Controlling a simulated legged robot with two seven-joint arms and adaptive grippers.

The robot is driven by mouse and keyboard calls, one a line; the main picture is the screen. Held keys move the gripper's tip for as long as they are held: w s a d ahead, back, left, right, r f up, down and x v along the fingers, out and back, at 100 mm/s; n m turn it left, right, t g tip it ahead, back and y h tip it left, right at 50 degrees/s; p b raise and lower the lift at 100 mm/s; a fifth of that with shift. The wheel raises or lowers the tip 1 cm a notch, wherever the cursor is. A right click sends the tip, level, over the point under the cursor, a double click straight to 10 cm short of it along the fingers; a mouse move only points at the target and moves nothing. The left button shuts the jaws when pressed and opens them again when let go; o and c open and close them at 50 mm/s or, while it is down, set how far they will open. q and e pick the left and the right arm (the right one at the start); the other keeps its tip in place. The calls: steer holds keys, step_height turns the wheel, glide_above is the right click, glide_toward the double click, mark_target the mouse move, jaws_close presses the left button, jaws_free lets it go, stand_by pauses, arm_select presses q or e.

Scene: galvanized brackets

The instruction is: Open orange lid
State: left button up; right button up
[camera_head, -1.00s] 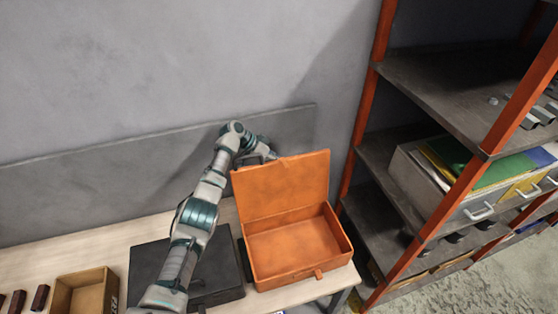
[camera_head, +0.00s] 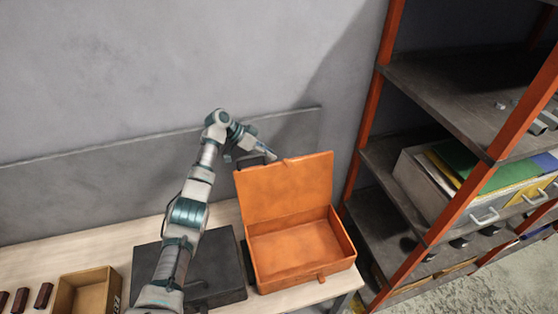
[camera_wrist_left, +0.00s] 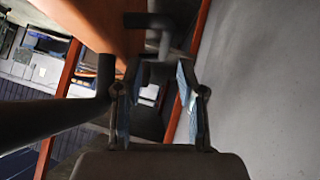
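The orange box (camera_head: 298,251) stands on the table with its lid (camera_head: 285,188) raised, leaning back a little past upright; the interior is empty. The lid's left edge faces my left arm. My left gripper (camera_head: 262,154) is behind and left of the lid's top left corner, partly hidden by it. In the left wrist view, my left gripper (camera_wrist_left: 158,88) has its two fingers apart with nothing between them. An orange surface (camera_wrist_left: 105,22) lies just beyond the fingers there; contact with it does not show. My right gripper is out of view.
A closed black case (camera_head: 218,275) lies left of the orange box, under my left arm. A cardboard box (camera_head: 88,296) and dark red blocks (camera_head: 42,297) are farther left. An orange-posted shelf (camera_head: 455,95) stands at right; a grey wall (camera_head: 150,60) is behind.

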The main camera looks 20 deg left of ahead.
arm_select(q)
steer(key=v, duration=0.4)
steer(key=shift+a+r, duration=0.15)
steer(key=shift+a, duration=0.15)
steer(key=shift+d, duration=0.15)
